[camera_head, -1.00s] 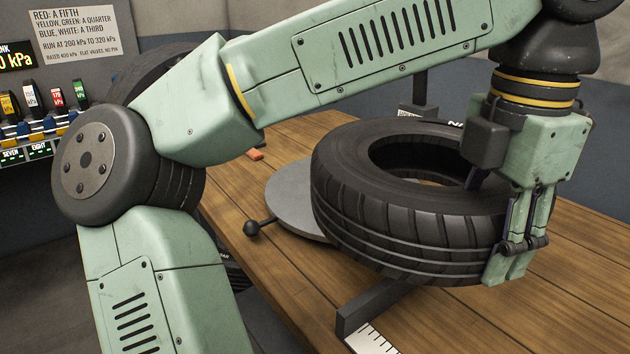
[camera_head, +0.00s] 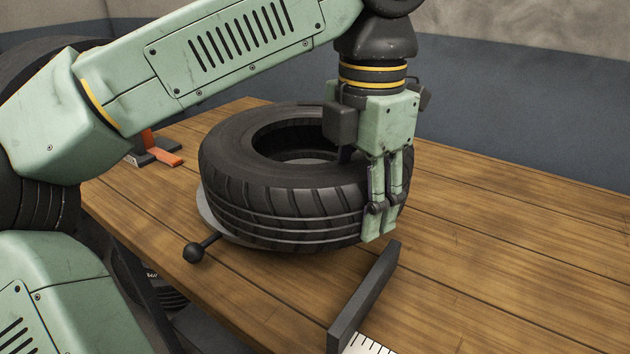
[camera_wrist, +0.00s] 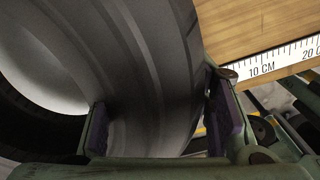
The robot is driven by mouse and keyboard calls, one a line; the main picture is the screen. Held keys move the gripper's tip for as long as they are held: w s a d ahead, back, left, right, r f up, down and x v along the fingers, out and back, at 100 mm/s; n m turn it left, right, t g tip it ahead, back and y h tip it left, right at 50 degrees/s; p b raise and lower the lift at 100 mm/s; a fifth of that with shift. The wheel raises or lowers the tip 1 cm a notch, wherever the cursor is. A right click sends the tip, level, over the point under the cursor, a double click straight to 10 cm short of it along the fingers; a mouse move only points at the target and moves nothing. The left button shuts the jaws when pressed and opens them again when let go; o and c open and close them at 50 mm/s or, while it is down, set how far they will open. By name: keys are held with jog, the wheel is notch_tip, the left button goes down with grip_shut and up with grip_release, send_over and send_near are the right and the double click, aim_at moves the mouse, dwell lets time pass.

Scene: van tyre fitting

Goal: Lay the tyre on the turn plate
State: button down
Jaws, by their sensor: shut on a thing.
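The black tyre (camera_head: 300,205) lies flat, over the grey turn plate (camera_head: 212,216), which shows only as a rim at its left edge in the head view. Whether the tyre touches the plate cannot be told. My gripper (camera_head: 376,190) points down at the tyre's right side, shut on its wall, one finger outside and the other inside the hole. In the wrist view the tyre wall (camera_wrist: 150,80) stands between the two purple-padded fingers (camera_wrist: 165,130). A grey surface, likely the plate, shows through the tyre's hole.
A black ball-ended lever (camera_head: 195,251) sticks out at the plate's front left. A dark upright bar (camera_head: 365,300) with a white ruler (camera_head: 368,345) stands at the front. An orange-and-dark item (camera_head: 155,150) is at the back left. The right of the wooden table (camera_head: 500,230) is clear.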

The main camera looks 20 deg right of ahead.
jog(key=w, duration=0.3)
jog(key=w+p, duration=0.1)
jog(key=w, duration=0.2)
jog(key=w+p, duration=0.1)
jog(key=w, duration=0.2)
jog(key=shift+w+a+f, duration=0.2)
jog(key=shift+w+f, duration=0.15)
jog(key=shift+w+f+p, duration=0.1)
jog(key=shift+f+p, duration=0.3)
jog(key=shift+f, duration=1.4)
jog(key=shift+f, duration=0.15)
jog(key=c, duration=0.8)
grip_release()
notch_tip(320, 180, up, 12)
